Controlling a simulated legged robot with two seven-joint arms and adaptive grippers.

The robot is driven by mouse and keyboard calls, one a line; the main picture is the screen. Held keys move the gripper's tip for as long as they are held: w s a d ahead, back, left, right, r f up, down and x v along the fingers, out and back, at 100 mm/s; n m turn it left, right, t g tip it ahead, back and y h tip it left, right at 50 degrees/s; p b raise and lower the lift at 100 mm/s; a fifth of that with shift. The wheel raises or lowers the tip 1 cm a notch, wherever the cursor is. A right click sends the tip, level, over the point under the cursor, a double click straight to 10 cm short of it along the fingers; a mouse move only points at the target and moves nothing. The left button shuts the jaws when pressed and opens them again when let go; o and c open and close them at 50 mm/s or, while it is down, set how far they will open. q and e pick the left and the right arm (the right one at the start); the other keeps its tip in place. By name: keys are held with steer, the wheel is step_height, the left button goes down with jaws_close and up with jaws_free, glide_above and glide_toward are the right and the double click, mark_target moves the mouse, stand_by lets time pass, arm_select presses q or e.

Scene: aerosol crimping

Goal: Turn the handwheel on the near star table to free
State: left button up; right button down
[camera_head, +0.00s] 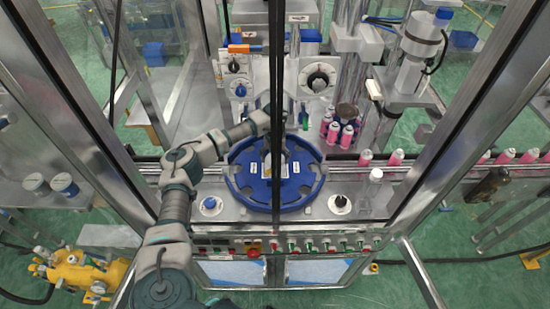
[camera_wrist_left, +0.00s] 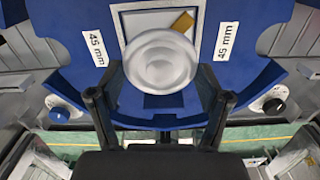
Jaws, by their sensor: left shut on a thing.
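The near star table (camera_head: 238,190) is a blue notched disc behind the glass frame in the head view. It fills the upper part of the left wrist view (camera_wrist_left: 75,35), with two "45 mm" labels. The handwheel (camera_wrist_left: 160,55) is a round, pale grey knob over the table's middle. My left gripper (camera_wrist_left: 162,80) has one dark finger on each side of the handwheel and is shut on it. In the head view my left arm reaches over the table, and a dark upright bar hides much of the hand and handwheel. My right gripper is in neither view.
A blue knob (camera_head: 210,203) and a black knob (camera_head: 340,202) flank the star table. Pink cans (camera_head: 346,135) stand behind it to the right, and more line the conveyor. A button panel (camera_head: 300,244) runs along the front. Metal frame posts surround the opening.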

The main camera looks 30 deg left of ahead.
mark_target(275, 159)
arm_select(q)
steer(key=o, duration=1.1)
steer(key=shift+a, duration=0.1)
step_height(275, 159, up, 12)
steer(key=shift+w+f, duration=0.1)
steer(key=shift+w, duration=0.05)
